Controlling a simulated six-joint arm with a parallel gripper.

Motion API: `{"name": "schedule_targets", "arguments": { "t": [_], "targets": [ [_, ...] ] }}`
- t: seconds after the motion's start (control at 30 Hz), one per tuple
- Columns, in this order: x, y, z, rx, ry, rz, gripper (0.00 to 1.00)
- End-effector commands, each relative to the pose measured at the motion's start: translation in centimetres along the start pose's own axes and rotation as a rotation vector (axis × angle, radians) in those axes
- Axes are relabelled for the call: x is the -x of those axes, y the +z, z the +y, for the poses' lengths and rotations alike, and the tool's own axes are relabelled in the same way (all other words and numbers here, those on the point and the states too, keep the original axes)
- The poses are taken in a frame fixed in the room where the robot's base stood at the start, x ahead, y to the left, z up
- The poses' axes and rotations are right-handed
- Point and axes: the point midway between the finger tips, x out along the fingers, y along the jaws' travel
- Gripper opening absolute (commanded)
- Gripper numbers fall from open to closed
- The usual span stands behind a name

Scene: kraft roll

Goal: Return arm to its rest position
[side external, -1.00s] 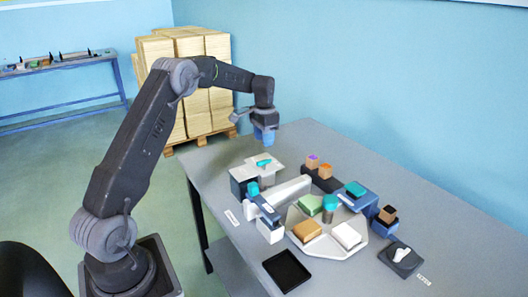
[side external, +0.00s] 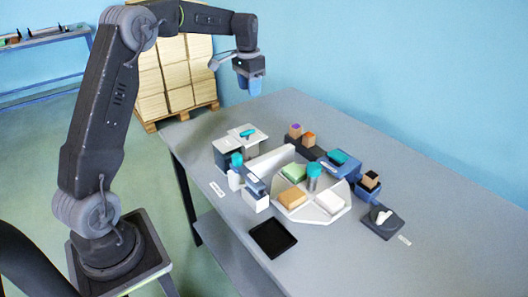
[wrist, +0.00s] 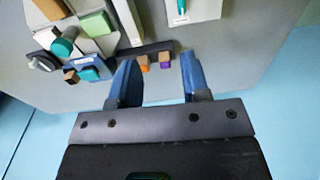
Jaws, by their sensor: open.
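My gripper (side external: 255,84) hangs above the far left part of the grey table (side external: 430,200) in the side view, fingers pointing down. In the wrist view my gripper (wrist: 157,84) shows two blue fingers spread apart with nothing held between them. Small blocks with purple and orange tops (wrist: 165,60) show beyond the fingertips, on a dark holder and apart from the fingers. The arm is raised and bent, with its elbow high at the upper left of the side view.
A pale tray (side external: 322,213) holds green, tan and white blocks. White and blue devices stand around it. A black square tray (side external: 273,238) lies at the front edge. Stacked boxes (side external: 165,85) stand behind on a pallet. The table's right side is mostly clear.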

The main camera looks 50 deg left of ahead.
Motion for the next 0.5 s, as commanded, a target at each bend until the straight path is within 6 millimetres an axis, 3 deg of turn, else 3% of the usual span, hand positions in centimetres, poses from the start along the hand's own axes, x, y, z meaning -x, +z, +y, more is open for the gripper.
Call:
{"name": "schedule_targets", "arguments": {
  "t": [0.03, 0.2, 0.33, 0.5],
  "targets": [
    [1.9, 0.8, 2.1, -0.007, -0.011, 0.027, 0.43],
    [6.2, 4.6, 8.5, -0.004, -0.035, 0.108, 0.43],
    [8.3, 8.5, 12.8, 0.000, -0.042, 0.174, 0.43],
    [9.4, 14.4, 17.7, 0.004, -0.038, 0.262, 0.43]
  ]
}}
